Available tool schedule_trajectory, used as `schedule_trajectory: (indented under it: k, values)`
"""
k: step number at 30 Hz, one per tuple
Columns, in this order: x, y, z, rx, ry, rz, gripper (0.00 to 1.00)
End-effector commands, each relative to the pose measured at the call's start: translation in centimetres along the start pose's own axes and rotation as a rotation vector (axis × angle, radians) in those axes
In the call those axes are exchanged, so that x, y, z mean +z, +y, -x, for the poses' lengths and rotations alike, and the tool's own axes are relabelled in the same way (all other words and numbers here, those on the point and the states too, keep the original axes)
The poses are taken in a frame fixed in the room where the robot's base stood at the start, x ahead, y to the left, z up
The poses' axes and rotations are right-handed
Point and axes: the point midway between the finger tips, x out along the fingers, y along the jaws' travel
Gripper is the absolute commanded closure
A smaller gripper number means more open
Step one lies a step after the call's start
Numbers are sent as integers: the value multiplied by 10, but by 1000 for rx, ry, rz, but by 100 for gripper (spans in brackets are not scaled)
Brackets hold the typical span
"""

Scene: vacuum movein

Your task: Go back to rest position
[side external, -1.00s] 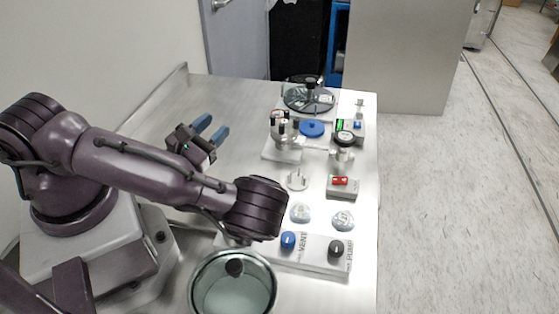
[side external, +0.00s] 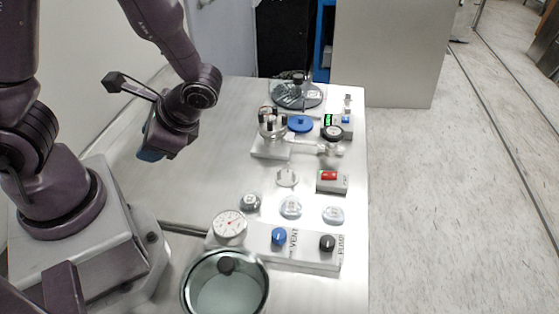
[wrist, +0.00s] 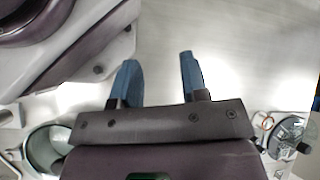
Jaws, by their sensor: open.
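My gripper (wrist: 158,78) is open in the wrist view, its two blue fingers apart with nothing between them. Bare metal table and part of my base show beyond the fingers. In the side view my gripper (side external: 152,150) points down over the left part of the table, close to my base. It is apart from all the equipment. My wrist partly hides the fingers there.
A glass chamber (side external: 188,290) stands at the table's front. Behind it are a gauge (side external: 229,227) and a VENT/PUMP panel (side external: 262,250). A red-switch box (side external: 332,186), a flask assembly (side external: 272,130) and a round dark-lidded vessel (side external: 298,94) line the right side. The table's left-middle is clear.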

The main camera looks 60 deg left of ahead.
Motion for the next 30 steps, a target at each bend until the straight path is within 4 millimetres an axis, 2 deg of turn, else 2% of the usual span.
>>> schedule_trajectory:
  k: [1, 8, 12, 15, 22, 30]
  values:
    - [-2, 2, 15, 68, 105, 44, 59]
    - [3, 4, 83, 295, 529, 217, 59]
    - [21, -5, 123, 377, 770, 334, 59]
    - [39, -12, 144, 399, 909, 411, 59]
    - [73, -28, 164, 362, 1085, 520, 59]
    - [78, -32, 165, 358, 1105, 548, 59]
